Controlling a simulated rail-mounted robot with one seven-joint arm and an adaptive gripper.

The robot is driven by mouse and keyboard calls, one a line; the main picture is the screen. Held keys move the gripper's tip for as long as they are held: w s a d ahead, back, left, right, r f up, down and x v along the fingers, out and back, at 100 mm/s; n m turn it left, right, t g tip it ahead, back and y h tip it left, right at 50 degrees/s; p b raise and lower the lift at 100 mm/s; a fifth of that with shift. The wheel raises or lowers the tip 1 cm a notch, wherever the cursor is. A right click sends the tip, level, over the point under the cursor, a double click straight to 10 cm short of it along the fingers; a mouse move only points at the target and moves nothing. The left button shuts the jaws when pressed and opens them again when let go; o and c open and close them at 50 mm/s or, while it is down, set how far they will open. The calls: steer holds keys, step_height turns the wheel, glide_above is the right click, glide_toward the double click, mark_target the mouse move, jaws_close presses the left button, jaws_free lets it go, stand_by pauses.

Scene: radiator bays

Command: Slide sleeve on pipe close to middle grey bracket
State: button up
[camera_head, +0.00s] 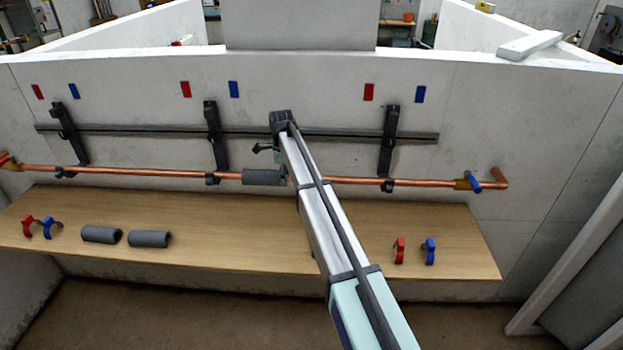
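A dark grey foam sleeve (262,177) sits around the copper pipe (358,181), just right of the middle grey bracket (216,138). A small gap of bare pipe shows between the sleeve's left end and the bracket's foot (212,179). My arm reaches up from the lower right, and my gripper (264,150) is near the wall just above the sleeve. The arm's end hides most of the gripper, so I cannot tell whether its fingers are open or shut or whether they touch the sleeve.
Two loose grey sleeves (149,239) lie on the wooden shelf (350,256). Red and blue clips (429,251) stand at both shelf ends. Left and right grey brackets (388,140) hold the pipe, and a dark rail (345,135) runs above it. A blue-handled valve (471,181) is at right.

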mark_target(267, 171)
steer(key=shift+w+a, duration=0.2)
steer(key=shift+a, duration=1.15)
steer(key=shift+w+a, duration=0.15)
steer(key=shift+a, duration=1.2)
steer(key=shift+w+a, duration=0.2)
steer(key=shift+a, duration=1.15)
steer(key=shift+s+d+p, duration=0.15)
steer(key=shift+d+p, duration=0.15)
steer(key=shift+d, duration=0.75)
steer(key=shift+r+p, duration=1.7)
steer(key=shift+r, duration=2.35)
